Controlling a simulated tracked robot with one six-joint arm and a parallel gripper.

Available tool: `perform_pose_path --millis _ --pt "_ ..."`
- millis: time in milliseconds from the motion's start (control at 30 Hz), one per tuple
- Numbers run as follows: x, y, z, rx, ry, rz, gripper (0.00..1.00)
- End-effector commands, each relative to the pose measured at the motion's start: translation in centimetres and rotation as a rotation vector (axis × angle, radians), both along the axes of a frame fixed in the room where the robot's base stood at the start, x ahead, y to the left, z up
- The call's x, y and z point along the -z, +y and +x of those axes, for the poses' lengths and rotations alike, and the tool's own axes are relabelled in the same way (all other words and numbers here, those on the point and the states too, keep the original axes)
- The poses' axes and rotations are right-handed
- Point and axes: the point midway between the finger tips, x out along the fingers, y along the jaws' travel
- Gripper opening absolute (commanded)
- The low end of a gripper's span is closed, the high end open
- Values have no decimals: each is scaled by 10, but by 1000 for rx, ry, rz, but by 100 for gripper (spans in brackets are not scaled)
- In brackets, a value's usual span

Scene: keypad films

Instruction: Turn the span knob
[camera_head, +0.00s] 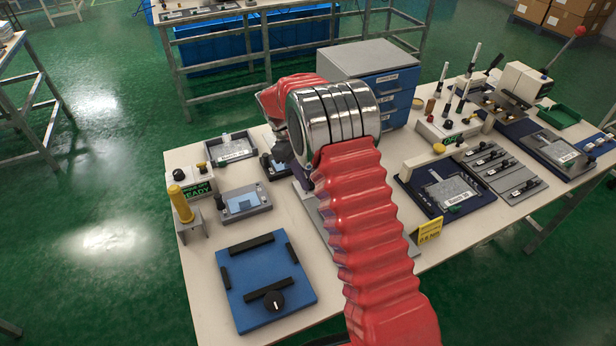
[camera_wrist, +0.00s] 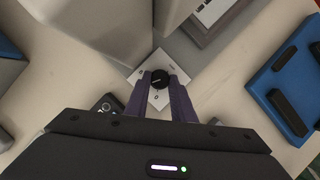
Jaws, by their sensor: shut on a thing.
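In the wrist view, a round black knob (camera_wrist: 159,79) with a pale mark stands on a small white plate (camera_wrist: 160,59) with small dark print around it. The two purple fingers of my gripper (camera_wrist: 159,84) stand on either side of the knob and are shut on it. In the head view, my red-sleeved arm reaches over the bench and hides the knob. Only a bit of my gripper's purple finger shows past the arm's metal rings. The print is too small to read.
A yellow-handled post (camera_head: 181,204) and a grey device (camera_head: 244,203) stand nearby. A blue drawer cabinet (camera_head: 391,92) stands behind my arm.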

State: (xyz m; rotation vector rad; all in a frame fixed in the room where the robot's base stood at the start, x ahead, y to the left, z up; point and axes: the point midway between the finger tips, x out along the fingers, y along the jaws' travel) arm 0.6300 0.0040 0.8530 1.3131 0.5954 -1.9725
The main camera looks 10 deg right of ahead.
Motion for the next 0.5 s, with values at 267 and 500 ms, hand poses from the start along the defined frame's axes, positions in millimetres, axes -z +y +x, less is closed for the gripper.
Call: perform_pose_path --millis 267,500 --pt "-3 1 5 -5 -17 2 24" --pt "-2 1 3 -4 -11 1 41"
